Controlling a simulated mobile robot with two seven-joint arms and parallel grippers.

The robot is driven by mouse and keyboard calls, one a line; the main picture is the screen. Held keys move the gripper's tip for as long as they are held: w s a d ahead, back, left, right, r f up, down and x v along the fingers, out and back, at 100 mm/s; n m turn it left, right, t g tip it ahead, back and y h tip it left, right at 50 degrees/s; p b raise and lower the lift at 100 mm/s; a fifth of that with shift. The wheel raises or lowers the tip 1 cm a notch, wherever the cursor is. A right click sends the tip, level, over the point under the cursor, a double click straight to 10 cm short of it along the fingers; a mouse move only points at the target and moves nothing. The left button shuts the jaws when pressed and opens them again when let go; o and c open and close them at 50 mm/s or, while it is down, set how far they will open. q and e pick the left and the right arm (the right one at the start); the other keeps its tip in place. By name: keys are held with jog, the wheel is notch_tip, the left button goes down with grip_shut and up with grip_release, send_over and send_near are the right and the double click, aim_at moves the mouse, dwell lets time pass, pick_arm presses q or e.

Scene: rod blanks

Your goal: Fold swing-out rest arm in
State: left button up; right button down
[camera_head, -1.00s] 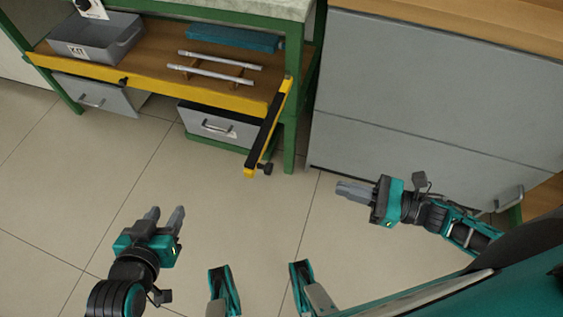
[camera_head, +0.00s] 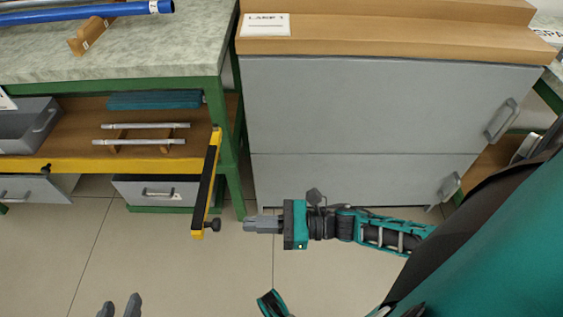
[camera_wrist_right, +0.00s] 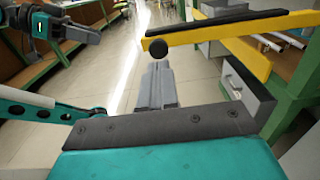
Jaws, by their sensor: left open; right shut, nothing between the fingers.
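The swing-out rest arm (camera_head: 205,185), yellow with a black top strip, sticks out from the front of the green bench's shelf near its right post. A dark round knob (camera_head: 213,225) sits at its free end. In the right wrist view the rest arm (camera_wrist_right: 235,24) crosses the upper part, with the knob (camera_wrist_right: 158,48) just beyond my fingertips. My right gripper (camera_head: 250,225) is shut and empty, to the right of the knob with a small gap. My left gripper (camera_head: 119,306) is open and empty at the bottom edge, only its fingertips showing.
A grey cabinet (camera_head: 350,115) stands right of the bench. The shelf holds two metal rods (camera_head: 140,142) on wooden supports, a teal block (camera_head: 155,100) and a grey bin (camera_head: 30,125). A grey drawer (camera_head: 160,192) is below. The floor in front is clear.

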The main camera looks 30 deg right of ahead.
jog(key=shift+x, duration=2.35)
jog(key=shift+a, duration=0.1)
